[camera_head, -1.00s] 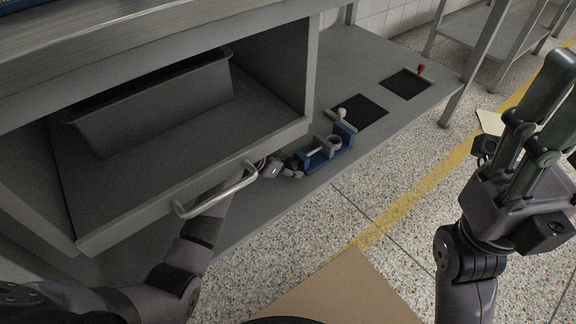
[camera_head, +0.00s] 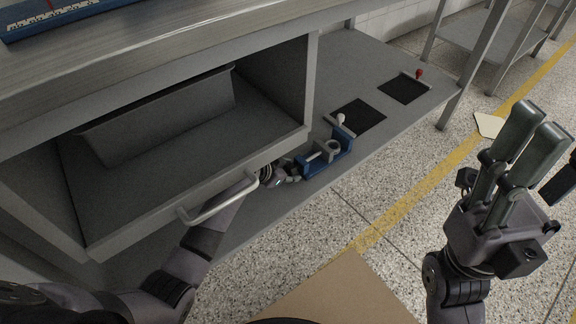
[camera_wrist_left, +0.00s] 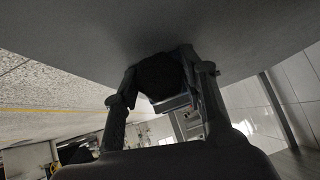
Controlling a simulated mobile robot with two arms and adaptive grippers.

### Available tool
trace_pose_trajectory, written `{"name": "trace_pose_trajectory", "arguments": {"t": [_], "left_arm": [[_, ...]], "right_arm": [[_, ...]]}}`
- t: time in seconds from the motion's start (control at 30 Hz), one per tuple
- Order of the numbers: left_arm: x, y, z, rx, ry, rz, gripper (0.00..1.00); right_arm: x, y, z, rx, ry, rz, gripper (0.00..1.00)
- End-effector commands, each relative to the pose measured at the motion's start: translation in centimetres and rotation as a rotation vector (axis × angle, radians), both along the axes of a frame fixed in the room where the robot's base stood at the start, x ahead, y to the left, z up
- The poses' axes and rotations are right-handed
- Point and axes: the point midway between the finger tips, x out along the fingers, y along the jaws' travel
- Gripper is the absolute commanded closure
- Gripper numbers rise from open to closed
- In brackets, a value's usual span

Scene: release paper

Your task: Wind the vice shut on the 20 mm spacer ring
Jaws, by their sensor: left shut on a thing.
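The small blue vice (camera_head: 341,160) sits at the front edge of the grey lower shelf, right of the drawer. A grey ring (camera_head: 332,148) shows at its jaws; I cannot tell whether both jaws touch it. My left gripper (camera_head: 292,174) is at the vice's left end, shut on a dark knob that seems to be the vice's handle. In the left wrist view this dark knob (camera_wrist_left: 162,78) is between the two fingers, hiding most of the vice. My right gripper (camera_head: 532,128) is raised at the right, away from the vice, with no object visible in it.
The open drawer's front and its pale handle (camera_head: 218,202) are close beside my left forearm. A grey bin (camera_head: 160,115) stands in the drawer. Two dark pads (camera_head: 358,117) (camera_head: 404,89) lie behind the vice, with a white knob (camera_head: 340,118) and a red knob (camera_head: 419,73) near them.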

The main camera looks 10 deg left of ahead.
Motion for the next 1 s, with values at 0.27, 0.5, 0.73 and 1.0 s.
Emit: {"name": "trace_pose_trajectory", "arguments": {"t": [0.27,0.5,0.73,1.0], "left_arm": [[-0.2,-0.1,0.3,0.193,-0.145,0.0,0.89],[-0.2,-0.1,0.0,0.257,-0.199,-0.003,0.89],[-0.2,-0.1,-0.1,0.258,-0.201,-0.003,0.89],[-0.2,-0.2,-0.1,0.256,-0.2,-0.002,0.47]], "right_arm": [[-0.7,-0.3,-0.6,0.008,0.104,0.006,0.53],[-0.9,-0.3,-0.7,0.01,0.116,0.007,0.53],[-0.9,-0.3,-0.8,0.01,0.116,0.007,0.53],[-0.9,-0.3,-0.8,0.01,0.116,0.007,0.53]]}}
